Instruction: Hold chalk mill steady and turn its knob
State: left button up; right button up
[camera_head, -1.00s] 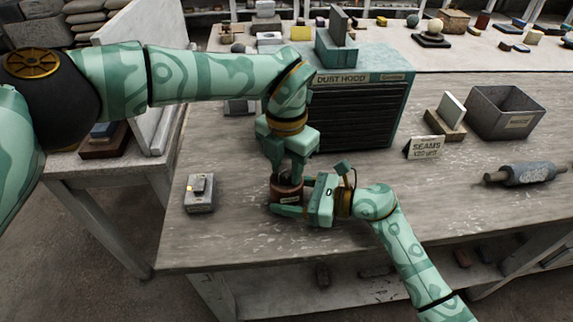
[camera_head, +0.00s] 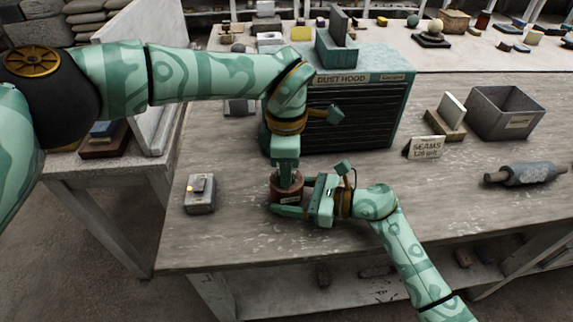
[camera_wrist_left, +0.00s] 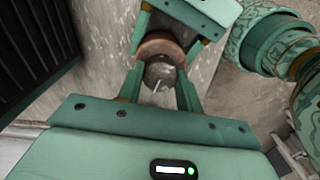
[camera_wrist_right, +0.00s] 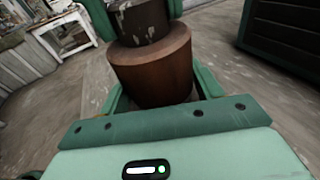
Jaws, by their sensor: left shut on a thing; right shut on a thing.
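The chalk mill (camera_head: 288,194) is a reddish-brown cylinder with a small pale label, upright on the worn grey workbench (camera_head: 225,245). Its body also shows in the right wrist view (camera_wrist_right: 155,72). My right gripper (camera_head: 291,200) comes from the right and is shut around the body. The mill's knob (camera_wrist_right: 146,24) is dark grey with worn pale patches, on top of the body; it shows in the left wrist view (camera_wrist_left: 160,74) with a thin white mark. My left gripper (camera_head: 289,180) points down from above and is shut on the knob. Its fingers partly hide the knob.
A small grey box with a yellow light (camera_head: 199,194) stands left of the mill. The dust hood (camera_head: 352,112) stands close behind. To the right are a "SEAMS" sign (camera_head: 426,148), a grey bin (camera_head: 505,112) and a roller (camera_head: 528,174). The bench front is clear.

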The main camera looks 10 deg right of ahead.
pick_arm(q)
jog(key=m, duration=0.4)
jog(key=shift+m, duration=0.3)
pick_arm(e)
jog(key=shift+f, duration=0.1)
pick_arm(q)
jog(key=m, duration=0.3)
jog(key=shift+m, duration=0.4)
jog(key=m, duration=0.3)
jog(key=shift+m, duration=2)
jog(key=o, duration=1)
